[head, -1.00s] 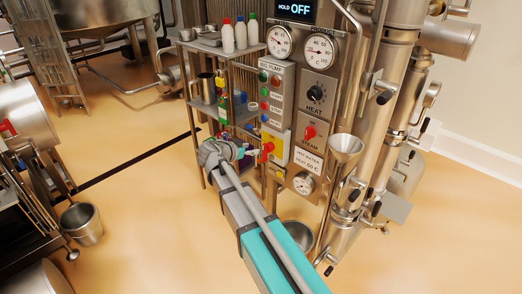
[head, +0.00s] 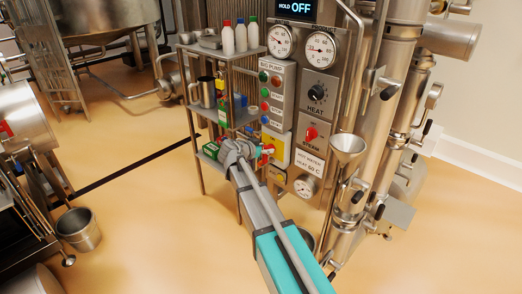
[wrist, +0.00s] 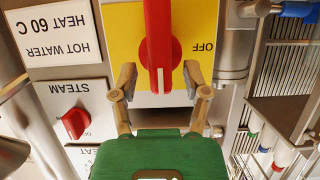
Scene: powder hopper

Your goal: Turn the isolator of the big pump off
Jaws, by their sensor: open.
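The isolator is a red rotary handle (wrist: 161,45) with a white line, on a yellow plate (wrist: 118,42) marked OFF. In the upside-down wrist view the handle stands upright in the picture, with OFF to its right. My gripper (wrist: 160,74) is open, with one finger on each side of the handle's near end. There are gaps on both sides, and I see no contact. In the head view the yellow plate (head: 277,146) is low on the control panel. My gripper (head: 263,152) is in front of it and partly hides the red handle.
A red steam knob (wrist: 76,123) sits beside the isolator, with a hot water label (wrist: 64,38) close by. A shelf rack (head: 212,152) with bottles stands just left of the panel. A metal funnel (head: 347,148) juts out at right.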

